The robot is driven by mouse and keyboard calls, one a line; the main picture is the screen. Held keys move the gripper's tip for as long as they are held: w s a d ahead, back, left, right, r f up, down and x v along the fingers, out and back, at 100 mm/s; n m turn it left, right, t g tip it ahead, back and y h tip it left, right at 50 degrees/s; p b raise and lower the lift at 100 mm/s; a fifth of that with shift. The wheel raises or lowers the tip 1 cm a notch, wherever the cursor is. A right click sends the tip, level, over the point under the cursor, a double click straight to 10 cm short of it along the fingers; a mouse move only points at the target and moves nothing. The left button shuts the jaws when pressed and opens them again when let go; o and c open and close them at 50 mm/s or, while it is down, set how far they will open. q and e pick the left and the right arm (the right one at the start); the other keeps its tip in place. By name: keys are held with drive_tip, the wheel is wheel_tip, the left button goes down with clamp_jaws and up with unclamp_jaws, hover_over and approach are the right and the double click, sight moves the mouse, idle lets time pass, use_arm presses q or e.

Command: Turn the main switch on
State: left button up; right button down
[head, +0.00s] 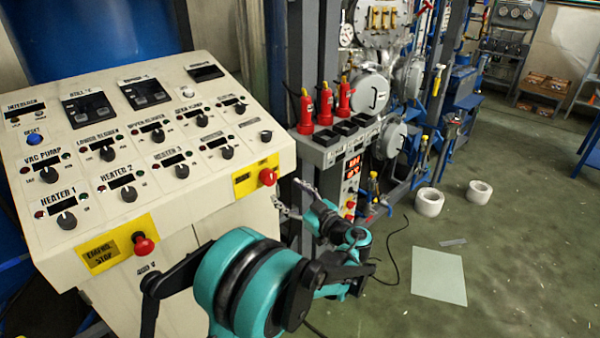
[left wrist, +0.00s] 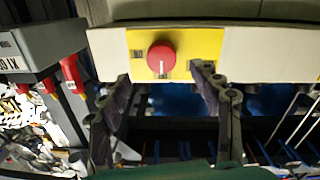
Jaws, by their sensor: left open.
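A red knob (head: 267,177) sits on a yellow plate (head: 243,184) at the right end of the cream console's sloped front; I take it for the main switch, but its label is too small to read. In the left wrist view, the red knob (left wrist: 161,60) lies between my fingertips as seen from the camera, with a pale mark on its face. My left gripper (head: 292,198) is open and empty, just right of and below the knob. Its fingers (left wrist: 160,78) look apart from the knob. My right gripper is out of view.
The cream console (head: 205,225) carries several dark knobs and a red emergency stop button (head: 143,244) on a yellow plate at lower left. A grey panel (head: 325,138) with red bottles (head: 326,103) stands to the right. Two white rolls (head: 429,202) and a pale sheet (head: 439,276) lie on open floor.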

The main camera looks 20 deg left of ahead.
sight(271, 180)
use_arm(q)
drive_tip(key=b+x, duration=0.2)
drive_tip(key=x, duration=0.5)
drive_tip(key=shift+a+r, duration=0.1)
drive_tip(key=shift+a, duration=0.25)
drive_tip(key=c, duration=1.2)
